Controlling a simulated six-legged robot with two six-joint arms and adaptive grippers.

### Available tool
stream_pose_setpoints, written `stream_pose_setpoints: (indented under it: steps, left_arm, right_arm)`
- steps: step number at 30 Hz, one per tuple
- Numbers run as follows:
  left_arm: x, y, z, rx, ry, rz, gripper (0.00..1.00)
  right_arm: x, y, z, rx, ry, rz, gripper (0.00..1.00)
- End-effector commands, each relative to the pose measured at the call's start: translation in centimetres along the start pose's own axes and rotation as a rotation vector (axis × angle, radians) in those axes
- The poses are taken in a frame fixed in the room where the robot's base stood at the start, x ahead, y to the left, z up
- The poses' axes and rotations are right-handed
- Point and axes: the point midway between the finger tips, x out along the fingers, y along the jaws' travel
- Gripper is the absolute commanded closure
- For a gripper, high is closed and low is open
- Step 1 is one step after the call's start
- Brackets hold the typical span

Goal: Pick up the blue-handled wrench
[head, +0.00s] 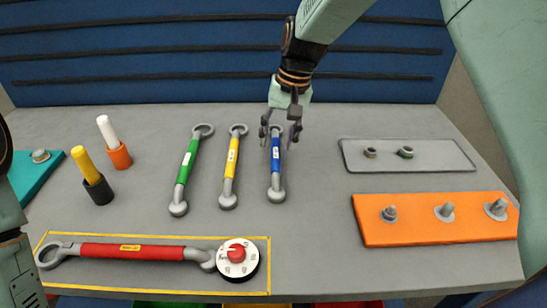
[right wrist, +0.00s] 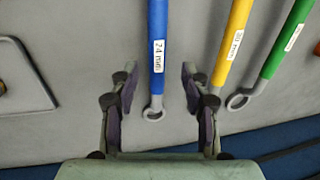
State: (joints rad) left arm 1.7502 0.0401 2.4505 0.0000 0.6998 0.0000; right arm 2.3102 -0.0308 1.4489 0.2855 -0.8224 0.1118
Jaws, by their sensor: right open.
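The blue-handled wrench (head: 276,168) lies on the grey bench, rightmost of three wrenches standing in a row. In the right wrist view the blue handle (right wrist: 158,45) has a white "24 mm" label, and its ring end lies between the fingers. My right gripper (head: 281,126) is open over the far end of this wrench, with one finger on each side of it. In the right wrist view its fingers (right wrist: 157,88) show clear gaps to the handle. My left gripper is not visible; only part of my left arm shows at the left edge.
The yellow wrench (head: 232,160) and green wrench (head: 187,165) lie just left. A red-handled wrench (head: 130,252) with a dial lies in a yellow outline in front. An orange block (head: 400,232) with bolts and a grey tray (head: 440,165) with nuts are at right.

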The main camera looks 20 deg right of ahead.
Motion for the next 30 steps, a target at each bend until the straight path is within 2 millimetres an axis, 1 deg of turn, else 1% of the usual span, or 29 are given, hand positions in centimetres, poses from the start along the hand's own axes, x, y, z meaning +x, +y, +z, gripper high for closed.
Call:
stream_pose_setpoints:
  steps: [6,9,12,17,30]
  left_arm:
    - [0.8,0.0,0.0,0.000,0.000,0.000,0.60]
    - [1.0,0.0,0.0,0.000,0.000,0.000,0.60]
    - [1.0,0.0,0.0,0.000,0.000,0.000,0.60]
    - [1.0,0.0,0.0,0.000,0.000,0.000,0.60]
    - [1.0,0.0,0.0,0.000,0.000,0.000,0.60]
  right_arm:
    - [3.1,0.1,0.4,0.001,-0.003,0.002,0.53]
    - [4.4,0.1,0.2,0.000,-0.002,0.001,0.53]
    - [4.8,0.0,0.1,0.000,0.000,0.000,0.53]
    - [4.8,-0.1,0.0,0.000,0.000,0.000,0.53]
    - [4.8,0.0,-0.1,0.001,0.000,0.000,0.90]
